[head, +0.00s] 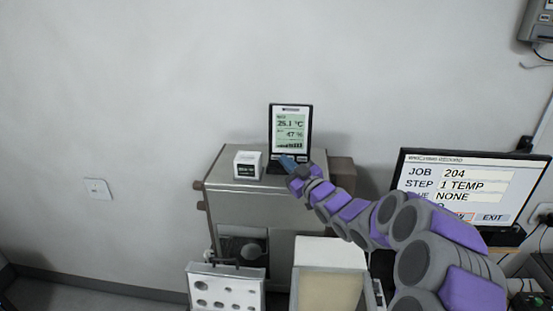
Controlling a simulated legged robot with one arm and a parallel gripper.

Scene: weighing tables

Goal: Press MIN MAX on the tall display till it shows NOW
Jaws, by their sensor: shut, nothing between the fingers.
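The tall display (291,126) stands upright on top of a grey cabinet against the wall. Its screen reads 25.1 °C and 47 % with small bars below; a small label above the temperature is too small to read. My gripper (287,161) is shut and empty at the lower front of the display, in front of its bottom edge. It hides part of that lower strip, so the MIN MAX button cannot be made out. I cannot tell whether the fingertips touch the display.
A small white box (248,165) with a dark label stands left of the display on the cabinet (232,201). A brown box sits behind my arm on the right. A monitor (473,187) shows JOB 204, STEP 1 TEMP, NONE. A panel with holes (225,287) stands below.

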